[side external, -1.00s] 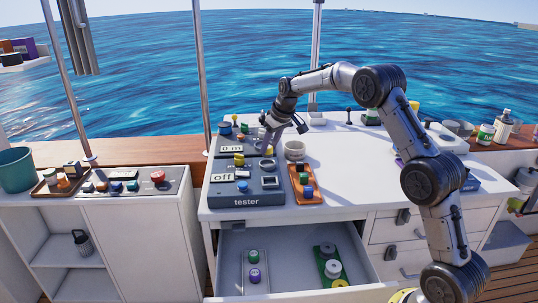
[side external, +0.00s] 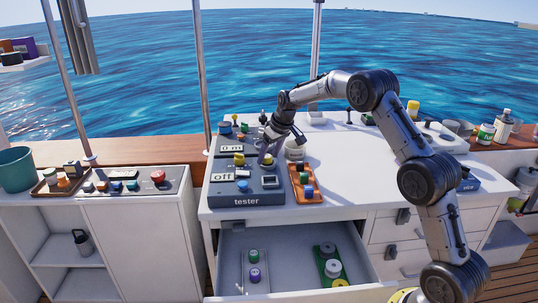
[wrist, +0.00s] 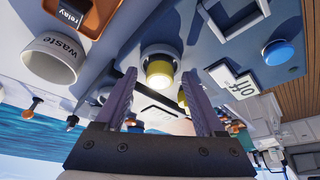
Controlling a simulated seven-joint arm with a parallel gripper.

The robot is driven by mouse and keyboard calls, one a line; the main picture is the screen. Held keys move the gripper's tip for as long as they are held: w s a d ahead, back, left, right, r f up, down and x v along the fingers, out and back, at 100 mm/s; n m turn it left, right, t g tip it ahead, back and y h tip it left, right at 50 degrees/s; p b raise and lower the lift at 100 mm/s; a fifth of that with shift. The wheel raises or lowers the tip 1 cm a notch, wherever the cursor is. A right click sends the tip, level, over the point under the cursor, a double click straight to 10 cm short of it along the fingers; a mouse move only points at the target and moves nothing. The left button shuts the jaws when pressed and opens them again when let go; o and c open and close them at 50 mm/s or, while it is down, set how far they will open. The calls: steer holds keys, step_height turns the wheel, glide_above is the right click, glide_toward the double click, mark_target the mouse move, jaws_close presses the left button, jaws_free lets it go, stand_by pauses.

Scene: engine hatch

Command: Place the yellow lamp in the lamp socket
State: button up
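The yellow lamp (wrist: 159,74), a short yellow cylinder with a pale end, shows in the wrist view in front of a pale round fitting on the grey tester panel. I cannot tell whether it is seated in that fitting. My gripper (wrist: 158,88) is open, with a finger on each side of the lamp and visible gaps between. In the side view my gripper (side external: 268,160) is low over the right part of the tester (side external: 246,202) and hides most of the lamp. A yellow piece (side external: 239,159) stands left of it on the tester. I cannot make out which fitting is the lamp socket.
The white waste cup (wrist: 52,57) and orange tray (side external: 307,197) with coloured parts lie right of the tester in the side view. The tester carries an "off" display (side external: 222,177) and blue button (side external: 243,186). An open drawer (side external: 290,240) sits below. The right tabletop is mostly clear.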

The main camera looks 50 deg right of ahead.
steer(key=shift+r, duration=0.1)
steer(key=v, duration=1.2)
steer(key=s+a+r, duration=0.5)
steer(key=s+a, duration=0.1)
steer(key=s, duration=0.1)
steer(key=s+a+r, duration=0.2)
steer(key=s+a, duration=0.6)
steer(key=s, duration=0.4)
steer(key=s+a+f, duration=0.2)
steer(key=s+f, duration=0.1)
steer(key=s, duration=0.6)
steer(key=s+a+f+n+t, duration=0.1)
steer(key=s+a+f, duration=0.1)
steer(key=s, duration=0.7)
steer(key=shift+s+a+f, duration=0.2)
steer(key=shift+a+f, duration=0.2)
steer(key=shift+f, duration=0.4)
